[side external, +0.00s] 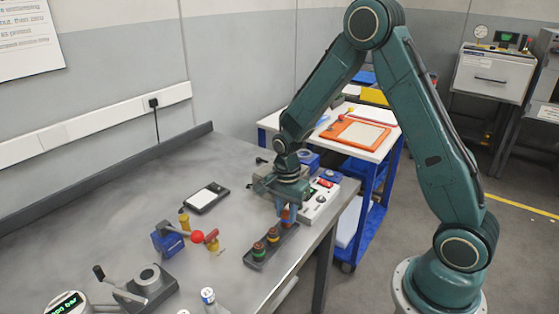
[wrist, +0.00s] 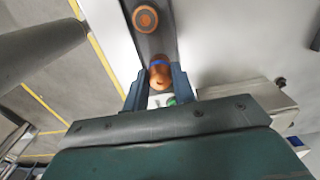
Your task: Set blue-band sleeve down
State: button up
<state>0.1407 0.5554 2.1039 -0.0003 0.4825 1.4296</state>
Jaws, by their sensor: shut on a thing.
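The blue-band sleeve (wrist: 160,76) is a copper-brown round piece with a blue band, held between the two fingers of my gripper (wrist: 158,88) in the wrist view. In the side external view my gripper (side external: 287,212) points down at the far end of a dark narrow rack (side external: 261,264), shut on the sleeve, which is mostly hidden by the fingers. I cannot tell whether the sleeve's bottom touches the rack.
A white control box (side external: 320,200) with a red switch stands close to the right of my gripper. A blue fixture with a red ball lever (side external: 197,237) and a black-framed pad (side external: 206,198) lie to the left. The table (side external: 110,220) is clear towards the wall.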

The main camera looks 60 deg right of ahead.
aim_at(286, 212)
jog(key=shift+f, duration=0.75)
jog(key=shift+f, duration=0.1)
jog(key=o, duration=1)
jog(key=shift+o, duration=0.2)
notch_tip(286, 212, up, 11)
jog(key=shift+r, duration=0.65)
